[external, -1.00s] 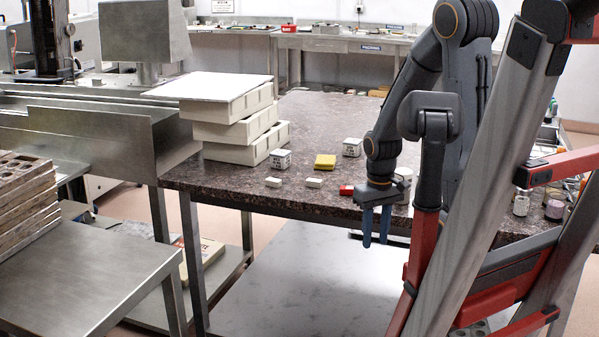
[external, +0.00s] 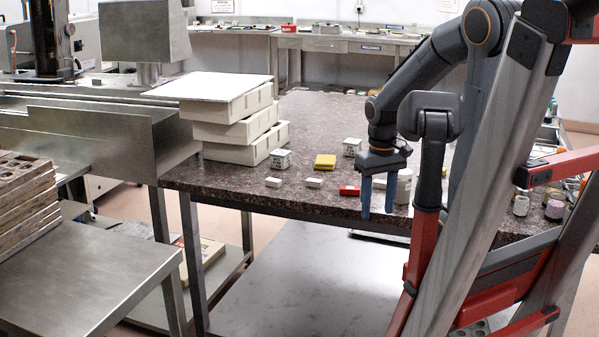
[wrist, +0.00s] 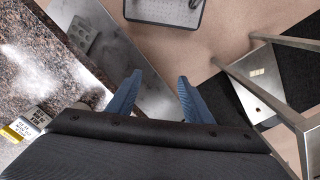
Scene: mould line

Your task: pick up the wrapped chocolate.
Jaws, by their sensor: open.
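No piece is clearly marked as the wrapped chocolate. Candidates on the dark speckled table are a small red block (external: 349,190), two small whitish blocks (external: 273,182) (external: 313,182) and a yellow packet (external: 325,161). My gripper (external: 377,212) is open and empty, fingers pointing down, at the table's front edge to the right of the red block. In the wrist view my gripper (wrist: 160,78) shows two blue fingers apart with nothing between them. A yellow-and-white labelled item (wrist: 20,129) shows at lower left there; I cannot tell which piece it is.
Stacked white boxes (external: 231,131) stand at the table's left end. White patterned cubes (external: 280,159) (external: 352,147) stand near the packet. A pale canister (external: 404,187) stands close behind my gripper. Jars (external: 521,205) are at the right. A lower metal table (external: 95,285) stands at front left.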

